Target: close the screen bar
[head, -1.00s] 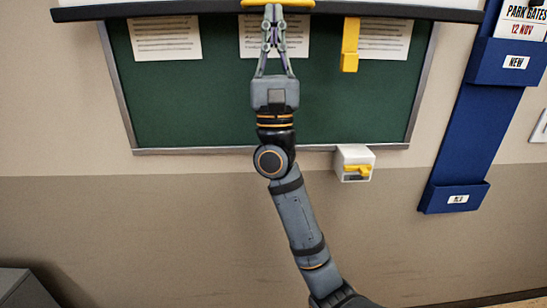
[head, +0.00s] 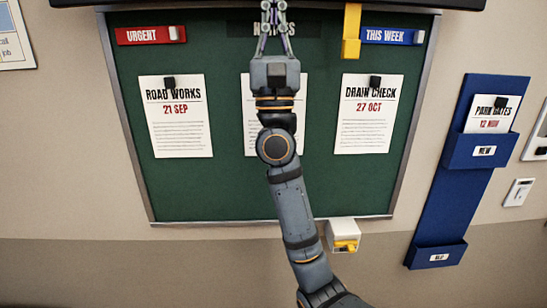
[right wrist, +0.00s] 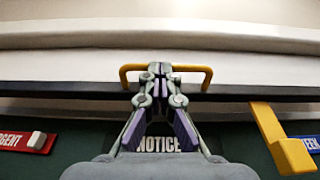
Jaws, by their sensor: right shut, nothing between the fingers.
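The dark screen bar (head: 200,2) runs across the top edge of the head view, above the green board. In the right wrist view, the dark bar (right wrist: 70,90) lies below a white strip of screen (right wrist: 60,66), with a yellow handle (right wrist: 193,68) at its middle. My right gripper (right wrist: 158,70) is shut with its fingertips at the middle of the handle, nothing gripped between them. I cannot tell whether they touch it. In the head view my right gripper (head: 272,4) reaches up to the top edge. The handle is out of that view. My left gripper is not in view.
A yellow L-shaped piece (head: 351,30) hangs at the bar's right. The green board (head: 228,190) carries notices and a red URGENT label (head: 150,36). A white box with a yellow lever (head: 342,236) sits below. A blue rack (head: 450,190) hangs right.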

